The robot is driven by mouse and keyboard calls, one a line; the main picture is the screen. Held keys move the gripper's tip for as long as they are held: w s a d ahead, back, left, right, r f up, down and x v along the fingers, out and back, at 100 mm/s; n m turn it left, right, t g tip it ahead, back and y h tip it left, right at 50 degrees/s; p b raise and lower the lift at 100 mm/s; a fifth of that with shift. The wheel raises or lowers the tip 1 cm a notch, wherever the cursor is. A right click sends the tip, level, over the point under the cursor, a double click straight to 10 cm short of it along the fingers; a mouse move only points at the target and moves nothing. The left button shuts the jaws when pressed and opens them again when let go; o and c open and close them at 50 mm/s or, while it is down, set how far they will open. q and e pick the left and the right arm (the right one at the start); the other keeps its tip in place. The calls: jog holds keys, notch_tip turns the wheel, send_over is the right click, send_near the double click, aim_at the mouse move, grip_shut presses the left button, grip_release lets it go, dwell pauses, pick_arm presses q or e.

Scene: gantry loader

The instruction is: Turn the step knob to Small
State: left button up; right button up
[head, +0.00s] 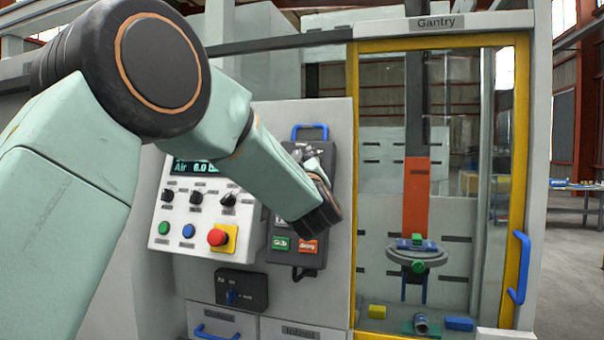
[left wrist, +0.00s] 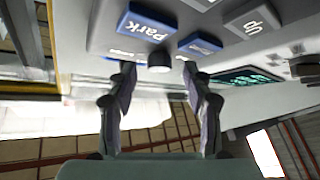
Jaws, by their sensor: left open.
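My left arm reaches in from the left, and its gripper (head: 316,160) is at the dark hand pendant (head: 340,135), covering much of its face. In the left wrist view my left gripper (left wrist: 157,70) is open, with a finger on each side of a small round dark knob (left wrist: 160,62). The knob sits near the fingertips, beside a blue Park button (left wrist: 148,27). I cannot tell whether the fingers touch it. No label reading Step or Small is legible, so its setting cannot be told. My right gripper is not in view.
A white control panel (head: 158,230) with three black knobs and a red stop button (head: 217,237) stands left of the pendant. Below is a dark box with a blue knob (head: 232,296). A yellow-framed glass door (head: 354,200) with a blue handle (head: 520,267) is right.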

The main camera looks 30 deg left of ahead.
pick_arm(q)
jog(key=v, duration=1.1)
